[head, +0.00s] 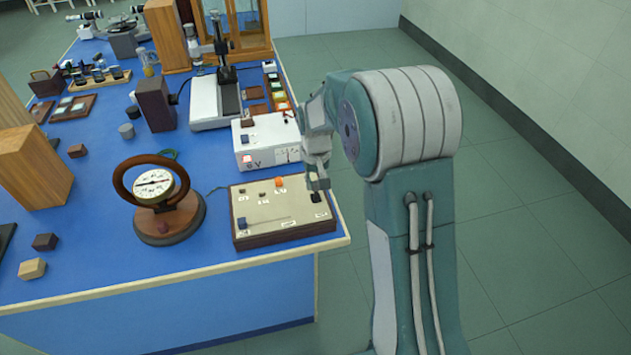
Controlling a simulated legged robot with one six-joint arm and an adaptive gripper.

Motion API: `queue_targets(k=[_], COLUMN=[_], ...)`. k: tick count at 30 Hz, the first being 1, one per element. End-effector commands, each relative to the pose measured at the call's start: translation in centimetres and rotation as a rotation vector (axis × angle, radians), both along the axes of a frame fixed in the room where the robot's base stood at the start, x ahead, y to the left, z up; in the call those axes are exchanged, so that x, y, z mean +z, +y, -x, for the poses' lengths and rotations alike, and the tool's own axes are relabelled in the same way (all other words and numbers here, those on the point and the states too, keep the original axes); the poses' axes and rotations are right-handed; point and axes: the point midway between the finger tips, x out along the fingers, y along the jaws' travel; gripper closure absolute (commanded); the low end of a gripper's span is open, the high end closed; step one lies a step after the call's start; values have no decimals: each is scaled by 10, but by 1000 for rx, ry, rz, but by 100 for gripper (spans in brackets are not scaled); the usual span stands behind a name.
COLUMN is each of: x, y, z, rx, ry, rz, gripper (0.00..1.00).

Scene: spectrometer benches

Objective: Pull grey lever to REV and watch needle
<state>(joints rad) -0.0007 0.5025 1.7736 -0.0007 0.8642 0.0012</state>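A low control box (262,203) with a cream top and dark wooden sides sits at the bench's front right corner. On it I see an orange knob (279,182), a dark blue knob (242,223), a black piece (316,197) and small labels too small to read. I cannot make out which part is the grey lever. A round dial (153,186) with a dark ring stands left of the box; its needle is too small to read. My gripper (319,184) is just above the box's right end, close to the black piece. Contact and finger opening are unclear.
A white instrument (265,142) stands right behind the box, and a tall stand on a grey base (214,103) is farther back. Wooden blocks (33,168) are at left. The blue bench top (110,265) is clear in front of the dial. Open floor lies right.

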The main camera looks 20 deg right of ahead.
Motion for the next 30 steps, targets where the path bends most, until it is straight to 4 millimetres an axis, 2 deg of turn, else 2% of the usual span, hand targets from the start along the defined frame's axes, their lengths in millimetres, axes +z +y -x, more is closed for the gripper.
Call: queue_targets(k=[11,30], x=[-1,-8], y=[1,1], z=[3,29], rx=[0,0], ry=[-35,-401], rz=[-1,-1], gripper=[100,100])
